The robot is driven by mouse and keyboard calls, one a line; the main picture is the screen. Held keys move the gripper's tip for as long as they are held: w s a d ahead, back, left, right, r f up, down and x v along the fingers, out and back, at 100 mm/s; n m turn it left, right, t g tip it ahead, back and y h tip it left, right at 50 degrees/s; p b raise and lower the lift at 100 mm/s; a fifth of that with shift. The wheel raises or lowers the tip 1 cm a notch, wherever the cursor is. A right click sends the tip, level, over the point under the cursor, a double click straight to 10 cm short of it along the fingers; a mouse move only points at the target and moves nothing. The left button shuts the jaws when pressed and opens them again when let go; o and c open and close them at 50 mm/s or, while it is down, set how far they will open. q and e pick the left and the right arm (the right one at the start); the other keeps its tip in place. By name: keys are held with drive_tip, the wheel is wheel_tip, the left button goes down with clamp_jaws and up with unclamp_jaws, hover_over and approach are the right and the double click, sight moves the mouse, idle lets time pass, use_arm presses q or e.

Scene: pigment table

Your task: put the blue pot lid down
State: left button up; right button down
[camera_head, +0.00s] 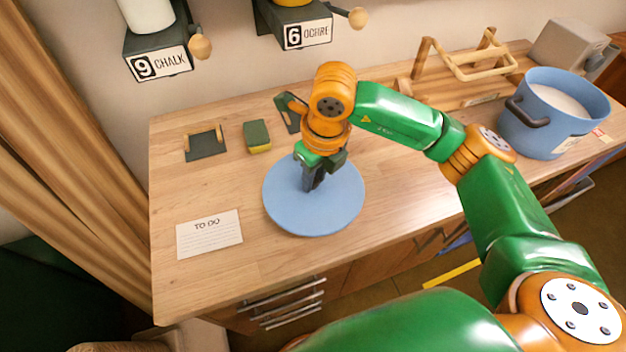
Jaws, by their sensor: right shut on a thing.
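The blue pot lid (285,213) is a flat light-blue disc over the middle of the wooden table. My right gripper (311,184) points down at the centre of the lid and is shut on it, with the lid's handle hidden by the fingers. I cannot tell whether the lid touches the table or hangs just above it. The blue pot (540,131) stands uncovered at the right end of the table, with pale contents inside. My left gripper is not in view.
A TO DO card (209,234) lies left of the lid. A green and yellow sponge (257,137) and a dark holder with wooden bar (205,143) lie behind. A wooden rack (468,62) stands at the back right. Chalk (158,64) and ochre (306,34) dispensers hang on the wall.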

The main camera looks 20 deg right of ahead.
sight(315, 182)
wheel_tip(315, 182, down, 3)
drive_tip(key=shift+r+p, duration=0.15)
drive_tip(key=shift+p, duration=0.7)
drive_tip(key=shift+w+f, duration=0.1)
drive_tip(key=shift+f, duration=0.2)
drive_tip(key=shift+f+b, duration=0.2)
drive_tip(key=shift+b, duration=0.15)
drive_tip(key=c, duration=0.7)
unclamp_jaws()
drive_tip(key=shift+r, duration=0.1)
